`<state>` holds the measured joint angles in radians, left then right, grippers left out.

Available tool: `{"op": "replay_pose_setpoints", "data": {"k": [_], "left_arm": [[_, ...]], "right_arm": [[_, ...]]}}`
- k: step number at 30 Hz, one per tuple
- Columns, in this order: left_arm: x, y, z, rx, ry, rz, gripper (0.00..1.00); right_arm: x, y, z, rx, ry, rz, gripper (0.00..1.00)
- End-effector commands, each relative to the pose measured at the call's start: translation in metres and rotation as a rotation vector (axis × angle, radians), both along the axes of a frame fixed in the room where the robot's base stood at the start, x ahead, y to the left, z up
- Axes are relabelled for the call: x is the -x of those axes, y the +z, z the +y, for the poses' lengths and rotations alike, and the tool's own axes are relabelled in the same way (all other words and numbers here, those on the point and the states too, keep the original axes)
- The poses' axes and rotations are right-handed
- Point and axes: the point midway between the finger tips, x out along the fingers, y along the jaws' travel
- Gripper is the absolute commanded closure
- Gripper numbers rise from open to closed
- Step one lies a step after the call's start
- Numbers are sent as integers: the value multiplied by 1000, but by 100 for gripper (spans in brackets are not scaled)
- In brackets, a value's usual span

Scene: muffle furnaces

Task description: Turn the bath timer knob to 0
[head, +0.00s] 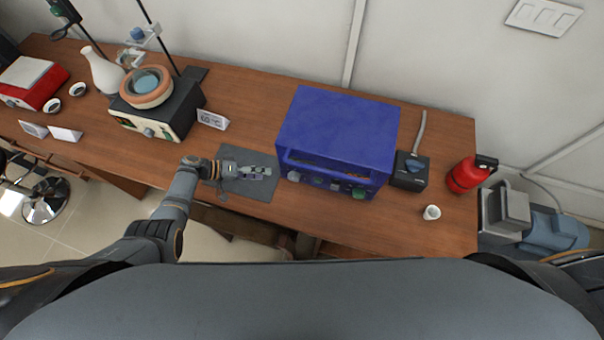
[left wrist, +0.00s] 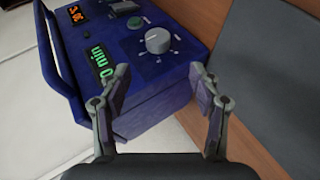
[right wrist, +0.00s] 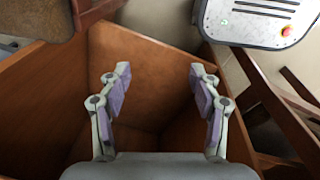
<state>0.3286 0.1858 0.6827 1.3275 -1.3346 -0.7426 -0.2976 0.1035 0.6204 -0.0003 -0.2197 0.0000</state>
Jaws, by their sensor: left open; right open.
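A blue box-shaped device (head: 338,130) stands on the bench, with a row of controls along its front edge. In the left wrist view its blue panel (left wrist: 165,65) shows a round grey knob (left wrist: 158,40), a green display (left wrist: 100,60) reading "min" with a digit partly behind a finger, and an orange display (left wrist: 76,14). My left gripper (head: 268,173) is just left of the device's front. It is open and empty, its fingers (left wrist: 160,90) apart below the knob and not touching it. My right gripper (right wrist: 160,80) is open and empty, outside the head view.
A grey mat (head: 255,188) lies under my left gripper. A small black unit (head: 410,172), a white cup (head: 432,212) and a red extinguisher (head: 466,175) are at right. A heating unit with a bowl (head: 150,110) stands left. Wooden panels (right wrist: 145,60) surround my right gripper.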

Motion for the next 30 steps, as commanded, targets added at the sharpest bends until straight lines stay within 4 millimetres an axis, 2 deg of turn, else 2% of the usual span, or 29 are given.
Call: {"op": "replay_pose_setpoints", "data": {"k": [2, 8, 11, 13, 15, 21, 25, 30], "left_arm": [[4, -3, -10, 16, -2, 16, 37], [4, -5, -16, 20, -1, 21, 37], [2, -10, -26, 21, 0, 21, 37], [1, -14, -36, 21, -2, 22, 37], [-1, -28, -51, 22, -2, 21, 37], [-5, -48, -85, 18, -3, 19, 37], [-7, -53, -98, 17, -2, 18, 37], [-8, -54, -102, 16, -1, 18, 37]], "right_arm": [[0, 0, 6, -7, -2, 0, 37], [2, -1, 24, -30, -9, 1, 37], [3, 0, 29, -35, -11, 3, 37], [3, 1, 28, -35, -11, 3, 37], [3, -8, 26, -32, -10, 3, 37], [3, -24, 16, -20, -6, 4, 37], [3, -29, 12, -14, -5, 4, 37], [3, -29, 13, -15, -5, 4, 37]]}}
